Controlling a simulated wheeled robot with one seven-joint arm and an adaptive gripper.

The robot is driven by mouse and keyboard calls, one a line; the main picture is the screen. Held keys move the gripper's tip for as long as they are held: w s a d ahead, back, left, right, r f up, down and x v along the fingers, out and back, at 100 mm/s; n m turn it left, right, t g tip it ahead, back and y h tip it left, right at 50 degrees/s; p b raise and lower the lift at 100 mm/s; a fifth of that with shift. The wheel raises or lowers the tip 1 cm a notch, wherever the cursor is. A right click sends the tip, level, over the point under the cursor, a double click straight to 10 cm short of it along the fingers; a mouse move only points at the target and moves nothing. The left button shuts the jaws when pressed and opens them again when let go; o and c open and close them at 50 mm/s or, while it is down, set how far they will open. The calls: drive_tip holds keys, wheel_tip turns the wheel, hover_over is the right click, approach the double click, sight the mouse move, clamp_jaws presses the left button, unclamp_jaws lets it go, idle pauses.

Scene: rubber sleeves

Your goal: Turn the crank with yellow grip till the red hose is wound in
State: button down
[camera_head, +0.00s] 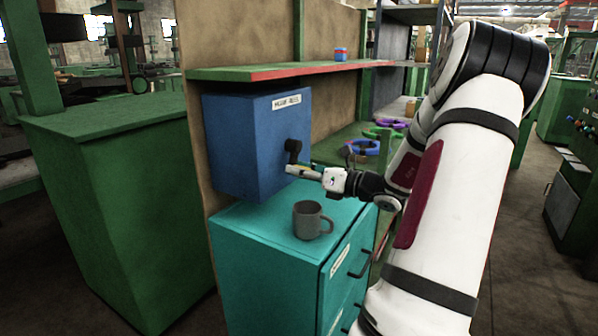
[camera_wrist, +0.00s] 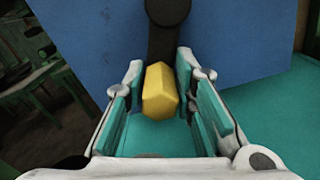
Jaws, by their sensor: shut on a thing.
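The blue box (camera_head: 245,145) hangs under a green shelf, with a white label on its front. A black crank arm (camera_head: 292,148) sticks out of its front face; it also shows in the wrist view (camera_wrist: 167,35). The yellow grip (camera_wrist: 160,92) sits between the teal-padded fingers of my gripper (camera_wrist: 160,95), at the lower end of the crank arm. In the head view my gripper (camera_head: 303,170) reaches the crank from the right and hides most of the grip. My gripper is shut on the grip. I see no red hose in either view.
A grey mug (camera_head: 309,220) stands on the teal cabinet (camera_head: 250,232) below the crank. The green shelf (camera_head: 240,74) with a red edge is above the box. Coloured rings (camera_head: 366,147) lie on a green surface behind my gripper.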

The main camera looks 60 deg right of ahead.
drive_tip(key=shift+a+r+p, duration=0.15)
drive_tip(key=shift+a+p, duration=0.35)
drive_tip(key=shift+p, duration=0.15)
